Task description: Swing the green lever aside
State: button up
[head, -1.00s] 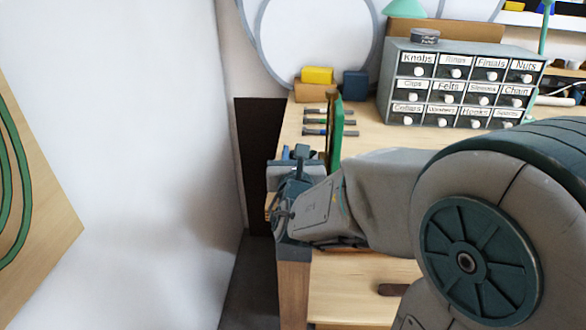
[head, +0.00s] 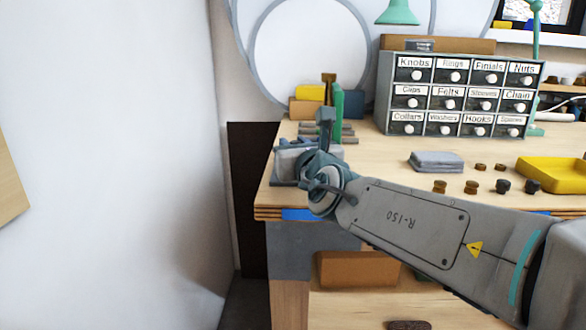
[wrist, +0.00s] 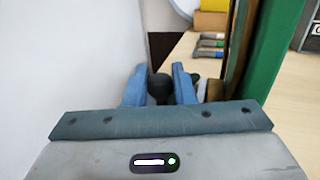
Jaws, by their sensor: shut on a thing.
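My gripper (wrist: 159,84) is at the left end of the workbench, its two blue fingers closed around a dark rounded knob (wrist: 159,90). A little dark green shows beside the knob, between the fingers; I cannot tell for sure how it joins the green lever. In the head view the gripper (head: 293,143) is small and the knob is not distinguishable. A tall green upright piece (wrist: 275,65) stands just right of the fingers, apart from them. It also shows in the head view (head: 338,103), behind my wrist.
Several dark-handled tools (wrist: 209,45) lie beyond the gripper, near yellow (head: 311,92) and brown blocks. A labelled drawer cabinet (head: 455,95) stands at the back. A white wall is close on the left.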

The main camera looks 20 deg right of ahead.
jog(key=shift+s+d+r+n+y+b, duration=0.15)
jog(key=shift+n+y+b, duration=0.2)
jog(key=shift+b, duration=1.2)
jog(key=o, duration=1)
jog(key=shift+y, duration=0.25)
jog(key=p, duration=0.3)
jog(key=shift+r, duration=0.15)
jog(key=h+p, duration=0.1)
jog(key=p, duration=0.3)
jog(key=m+h+p, duration=0.1)
jog(key=h+p, duration=0.1)
jog(key=p, duration=0.3)
jog(key=w+a+m+h+p, duration=0.1)
jog(key=p, duration=0.4)
jog(key=shift+m, duration=0.25)
